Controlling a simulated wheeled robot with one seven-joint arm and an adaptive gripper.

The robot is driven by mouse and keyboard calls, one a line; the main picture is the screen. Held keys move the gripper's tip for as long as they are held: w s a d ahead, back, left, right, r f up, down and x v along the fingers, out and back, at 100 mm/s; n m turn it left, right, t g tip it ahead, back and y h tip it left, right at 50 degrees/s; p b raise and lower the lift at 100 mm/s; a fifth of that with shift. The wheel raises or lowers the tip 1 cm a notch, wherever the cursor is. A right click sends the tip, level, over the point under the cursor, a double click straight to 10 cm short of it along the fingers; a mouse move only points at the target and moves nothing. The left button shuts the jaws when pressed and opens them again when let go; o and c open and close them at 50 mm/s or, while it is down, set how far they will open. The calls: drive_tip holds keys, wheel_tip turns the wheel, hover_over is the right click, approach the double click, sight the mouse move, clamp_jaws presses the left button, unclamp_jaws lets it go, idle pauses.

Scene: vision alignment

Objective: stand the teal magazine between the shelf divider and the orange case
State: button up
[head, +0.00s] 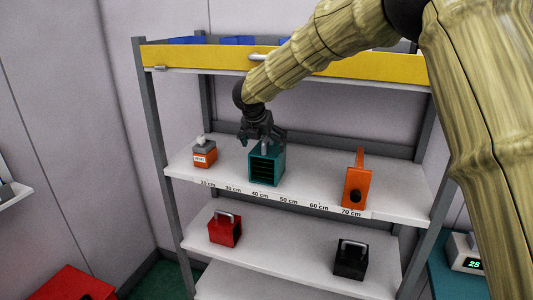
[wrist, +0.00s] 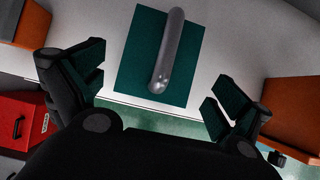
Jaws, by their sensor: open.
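The teal magazine (head: 266,166) stands upright on the upper white shelf, near the 40 cm mark. Its grey handle shows from above in the wrist view, on the magazine's teal top (wrist: 136,50). My gripper (head: 264,139) is just above the magazine, open, with its fingers apart on either side of the handle; I cannot tell whether they touch anything. An orange case (head: 204,158) with a grey top and white label stands to the left. An orange piece (head: 356,190) with a black round part and a tall upright stands near 70 cm; I cannot tell whether it is the divider.
The shelf (head: 313,185) is bare between the magazine and the right orange piece. A yellow-fronted top shelf (head: 200,56) with blue bins is above. A red box (head: 225,231) and a black box (head: 350,262) stand on the shelf below.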

drive_tip(key=shift+b+v, duration=0.7)
drive_tip(key=shift+v, duration=2)
